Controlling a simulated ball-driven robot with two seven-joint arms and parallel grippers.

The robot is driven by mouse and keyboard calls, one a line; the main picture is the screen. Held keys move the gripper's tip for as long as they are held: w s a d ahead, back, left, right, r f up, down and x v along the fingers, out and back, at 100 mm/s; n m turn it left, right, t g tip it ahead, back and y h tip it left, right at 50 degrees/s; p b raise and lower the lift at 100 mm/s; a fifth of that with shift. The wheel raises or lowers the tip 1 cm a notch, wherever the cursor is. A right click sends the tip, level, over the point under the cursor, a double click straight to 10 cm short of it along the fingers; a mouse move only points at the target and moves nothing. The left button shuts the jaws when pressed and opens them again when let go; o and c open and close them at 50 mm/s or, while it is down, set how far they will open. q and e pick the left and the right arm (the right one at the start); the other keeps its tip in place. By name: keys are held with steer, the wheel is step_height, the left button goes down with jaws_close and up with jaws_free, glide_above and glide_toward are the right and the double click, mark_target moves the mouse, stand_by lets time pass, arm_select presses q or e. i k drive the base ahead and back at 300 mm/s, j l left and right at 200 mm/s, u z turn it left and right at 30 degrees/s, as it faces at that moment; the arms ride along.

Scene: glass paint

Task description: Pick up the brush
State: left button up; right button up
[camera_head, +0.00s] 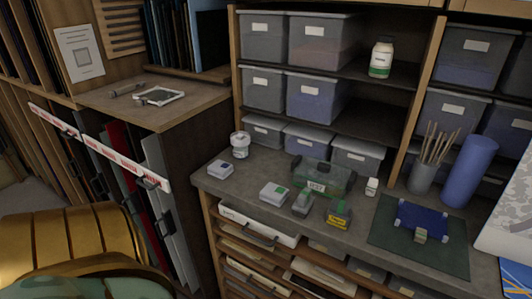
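Several thin wooden-handled brushes (438,141) stand upright, fanned out, in a grey cup (422,178) on the right part of the grey counter. Their lower ends are hidden inside the cup. The cup stands close to the left of a tall blue cylinder (471,172). I cannot tell which single brush the task means. Neither of my grippers is in view, and nothing is seen touching the brushes.
A dark green mat (452,252) with a blue piece on it lies in front of the cup. Left of it are a clear green-tinted case (322,178), several small boxes and a white tub (240,145). Shelves with grey bins (262,88) rise behind.

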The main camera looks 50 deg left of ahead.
mark_target(303, 205)
steer(key=j+u, duration=0.2)
steer(key=u, duration=0.95)
steer(key=z, duration=1.55)
steer(key=u, duration=1.55)
